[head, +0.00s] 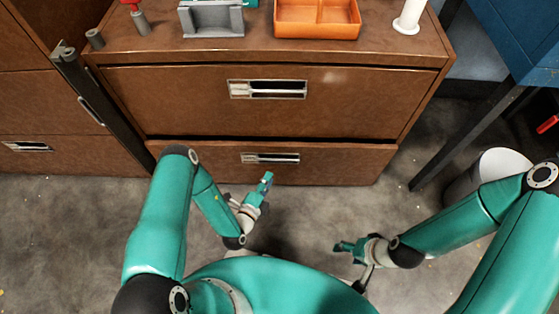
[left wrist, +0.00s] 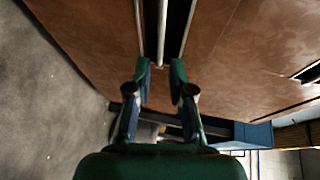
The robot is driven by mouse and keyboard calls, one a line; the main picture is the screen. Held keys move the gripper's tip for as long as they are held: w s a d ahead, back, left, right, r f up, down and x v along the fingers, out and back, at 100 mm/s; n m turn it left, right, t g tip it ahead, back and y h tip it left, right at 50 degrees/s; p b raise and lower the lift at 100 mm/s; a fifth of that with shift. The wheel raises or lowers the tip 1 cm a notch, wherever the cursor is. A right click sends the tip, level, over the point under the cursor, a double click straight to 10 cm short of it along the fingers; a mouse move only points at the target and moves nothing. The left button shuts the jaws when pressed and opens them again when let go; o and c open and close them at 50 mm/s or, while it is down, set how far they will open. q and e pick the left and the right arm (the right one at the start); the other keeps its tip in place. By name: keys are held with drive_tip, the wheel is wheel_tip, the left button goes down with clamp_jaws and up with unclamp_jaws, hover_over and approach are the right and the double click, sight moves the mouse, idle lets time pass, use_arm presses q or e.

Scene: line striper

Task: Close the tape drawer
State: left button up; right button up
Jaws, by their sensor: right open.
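A brown wooden cabinet has an upper drawer (head: 200,105) and a lower drawer (head: 200,158), each with a recessed metal handle. No label shows which is the tape drawer. A dark gap runs above the lower drawer front. My left gripper (head: 266,181) is open and empty, just in front of and below the lower handle (head: 270,158). In the left wrist view its spread fingertips (left wrist: 161,70) point at a handle with pale bars (left wrist: 162,30); I cannot tell if they touch it. My right gripper (head: 340,247) is open and empty above the floor, away from the cabinet.
On the cabinet top are an orange tray (head: 317,33), a grey holder (head: 211,20) and a white spool (head: 408,18). Another brown cabinet (head: 60,105) stands at the left. A white bin (head: 500,163) and blue table (head: 515,40) are at the right. Floor before the drawers is clear.

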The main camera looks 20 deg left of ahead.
sight(279, 160)
use_arm(q)
drive_tip(key=b+x, duration=0.2)
drive_tip(key=x, duration=0.8)
drive_tip(key=shift+w+b, duration=0.1)
drive_tip(key=shift+b, duration=0.2)
clamp_jaws()
